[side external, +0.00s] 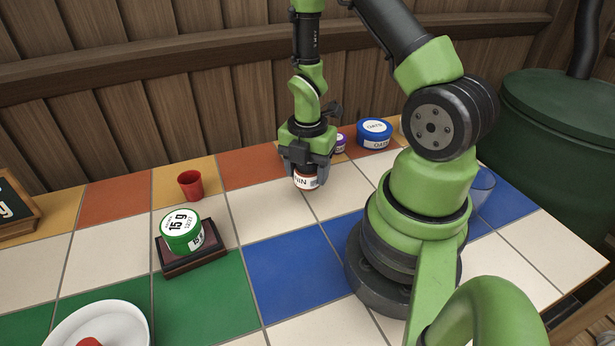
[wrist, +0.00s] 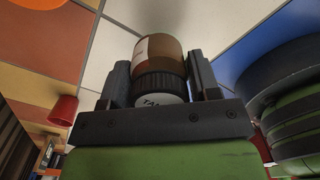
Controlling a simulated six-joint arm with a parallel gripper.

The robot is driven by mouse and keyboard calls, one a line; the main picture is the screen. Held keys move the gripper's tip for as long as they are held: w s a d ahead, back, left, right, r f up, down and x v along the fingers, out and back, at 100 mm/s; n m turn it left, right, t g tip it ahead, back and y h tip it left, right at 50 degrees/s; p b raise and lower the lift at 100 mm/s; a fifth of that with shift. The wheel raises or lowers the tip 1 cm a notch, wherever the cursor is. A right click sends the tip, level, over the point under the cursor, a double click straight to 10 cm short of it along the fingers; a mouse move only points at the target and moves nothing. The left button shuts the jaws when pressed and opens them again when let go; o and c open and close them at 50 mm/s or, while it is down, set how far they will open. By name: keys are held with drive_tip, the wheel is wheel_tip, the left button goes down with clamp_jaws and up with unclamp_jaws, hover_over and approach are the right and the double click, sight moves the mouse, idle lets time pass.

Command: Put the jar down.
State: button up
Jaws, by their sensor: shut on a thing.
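The jar (side external: 306,181) is brown with a white label and hangs upright in my gripper (side external: 307,165) over the white tiles right of the red cup. In the side view I cannot tell whether its base touches the tiles. In the wrist view the jar (wrist: 160,55) shows a ribbed black lid with a white lettered top, and it sits between the two dark fingers of my gripper (wrist: 162,82). The gripper is shut on it. The jar's upper part is hidden by the fingers in the side view.
A red cup (side external: 190,184) stands left of the jar. A blue tin (side external: 374,133) and a small purple-lidded tin (side external: 341,143) stand behind right. A white plate (side external: 135,322) is front left. White and blue tiles in front are clear.

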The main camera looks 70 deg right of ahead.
drive_tip(key=shift+f, duration=1.05)
drive_tip(key=o, duration=1)
drive_tip(key=shift+f, duration=0.1)
wheel_tip(320, 180, up, 12)
drive_tip(key=shift+r, duration=0.2)
drive_tip(key=s+a+r+m+t+y, duration=0.1)
drive_tip(key=s+a+r+m+t, duration=0.2)
drive_tip(key=a+r+m, duration=0.3)
drive_tip(key=s+a+r+m+t+y, duration=0.1)
drive_tip(key=s+a+r+m+t, duration=0.2)
drive_tip(key=a+r+m, duration=0.4)
wheel_tip(320, 180, up, 4)
drive_tip(key=m+t, duration=0.1)
drive_tip(key=m, duration=0.8)
drive_tip(key=shift+a, duration=0.2)
